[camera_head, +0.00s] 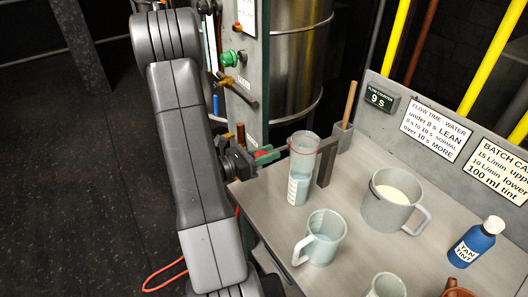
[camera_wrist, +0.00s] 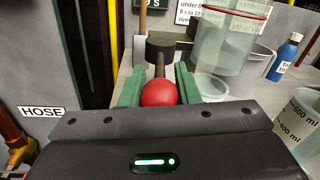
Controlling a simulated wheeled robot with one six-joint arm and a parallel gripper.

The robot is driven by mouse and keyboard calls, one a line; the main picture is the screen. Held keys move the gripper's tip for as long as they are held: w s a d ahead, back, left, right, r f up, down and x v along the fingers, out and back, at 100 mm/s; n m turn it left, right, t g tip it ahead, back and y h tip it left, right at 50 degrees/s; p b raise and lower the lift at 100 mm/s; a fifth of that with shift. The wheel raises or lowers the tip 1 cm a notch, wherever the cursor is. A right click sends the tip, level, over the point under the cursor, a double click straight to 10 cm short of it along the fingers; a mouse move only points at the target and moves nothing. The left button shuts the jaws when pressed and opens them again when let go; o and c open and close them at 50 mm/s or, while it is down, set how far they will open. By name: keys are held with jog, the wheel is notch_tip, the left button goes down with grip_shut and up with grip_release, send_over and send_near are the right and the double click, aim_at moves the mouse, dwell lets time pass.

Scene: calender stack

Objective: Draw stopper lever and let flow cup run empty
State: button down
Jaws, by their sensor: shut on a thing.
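My gripper (camera_head: 264,154) is at the table's near left corner. Its green fingers are shut on the red ball knob (camera_wrist: 159,93) of the stopper lever, one on each side. The lever's dark stem runs from the knob to a dark block (camera_wrist: 166,45). A tall clear cylinder with a red ring, seemingly the flow cup (camera_head: 303,160), stands upright right of my gripper.
A counter (camera_head: 381,98) reads 9 s beside a flow-time sign (camera_head: 437,128). A grey jug (camera_head: 392,199) with pale liquid, a clear jug (camera_head: 322,237), a blue tint bottle (camera_head: 473,243) and a brown vessel (camera_head: 458,289) stand on the table (camera_head: 262,205). A steel drum (camera_head: 296,60) stands behind.

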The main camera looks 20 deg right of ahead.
jog(key=shift+s+d+n+t+b, duration=0.15)
jog(key=shift+s+n+t, duration=0.15)
jog(key=shift+t, duration=0.15)
jog(key=shift+s+a+n+t+b, duration=0.15)
jog(key=shift+n+t, duration=0.15)
jog(key=shift+t, duration=0.15)
jog(key=shift+d+y, duration=0.1)
jog(key=shift+y, duration=0.2)
jog(key=c, duration=1.1)
grip_release()
jog(key=shift+s, duration=0.1)
jog(key=v, duration=1.3)
jog(key=shift+a+b, duration=0.3)
jog(key=shift+a, duration=0.1)
jog(key=shift+s, duration=0.1)
jog(key=shift+d, duration=0.15)
